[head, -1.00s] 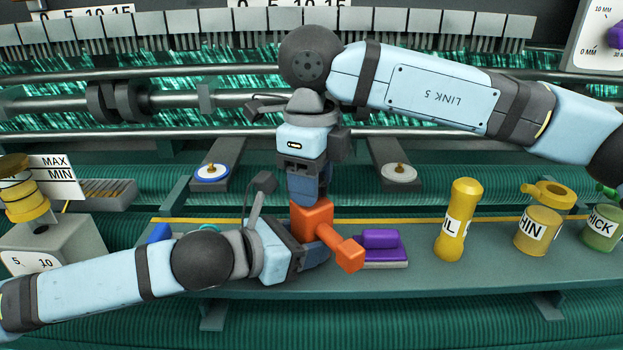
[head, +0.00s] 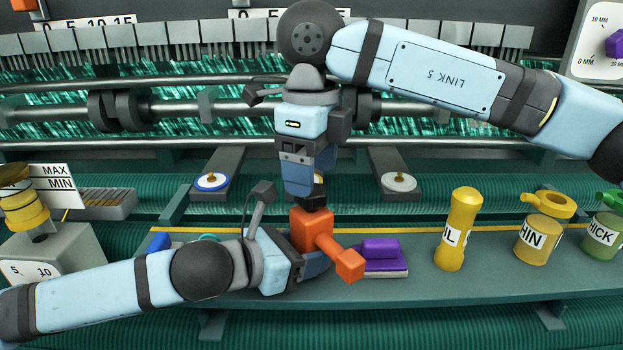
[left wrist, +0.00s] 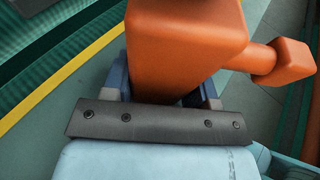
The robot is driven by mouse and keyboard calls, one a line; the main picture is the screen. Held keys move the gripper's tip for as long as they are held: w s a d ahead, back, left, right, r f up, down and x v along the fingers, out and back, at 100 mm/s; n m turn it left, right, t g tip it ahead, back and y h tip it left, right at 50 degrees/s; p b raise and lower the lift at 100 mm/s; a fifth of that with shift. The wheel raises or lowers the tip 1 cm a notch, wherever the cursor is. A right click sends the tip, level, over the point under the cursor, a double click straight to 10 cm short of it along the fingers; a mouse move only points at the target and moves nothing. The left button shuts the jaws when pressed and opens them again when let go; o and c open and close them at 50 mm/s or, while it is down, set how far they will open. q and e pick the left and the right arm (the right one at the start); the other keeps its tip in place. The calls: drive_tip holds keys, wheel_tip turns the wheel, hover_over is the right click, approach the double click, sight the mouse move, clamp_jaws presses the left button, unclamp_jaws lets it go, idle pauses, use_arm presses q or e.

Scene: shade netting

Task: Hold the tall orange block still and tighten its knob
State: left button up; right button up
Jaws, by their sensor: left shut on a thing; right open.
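The tall orange block (head: 312,231) stands on the green shelf, with an orange side arm ending in a small cube (head: 349,264). My left gripper (head: 316,262) is shut on its lower part; the block also fills the upper middle of the left wrist view (left wrist: 185,45). A small dark piece (head: 317,198), seemingly the knob, shows at the block's top, partly hidden by my right gripper. My right gripper (head: 303,196) points down just above the block and is open. Whether its fingers touch the knob cannot be told.
A purple block on a grey base (head: 385,269) lies close right of the orange block. Yellow bottle (head: 457,230), yellow pot (head: 538,243) and green pot (head: 603,240) stand further right. A blue item (head: 158,242) lies behind my left arm. The green shelf (head: 480,286) has bare room in front.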

drive_tip(key=shift+r, duration=0.6)
drive_tip(key=shift+o, duration=0.4)
drive_tip(key=o, duration=0.5)
drive_tip(key=shift+r, duration=0.1)
wheel_tip(320, 180, up, 12)
drive_tip(key=shift+f, duration=0.1)
use_arm(q)
drive_tip(key=o, duration=1.3)
drive_tip(key=shift+a, duration=0.1)
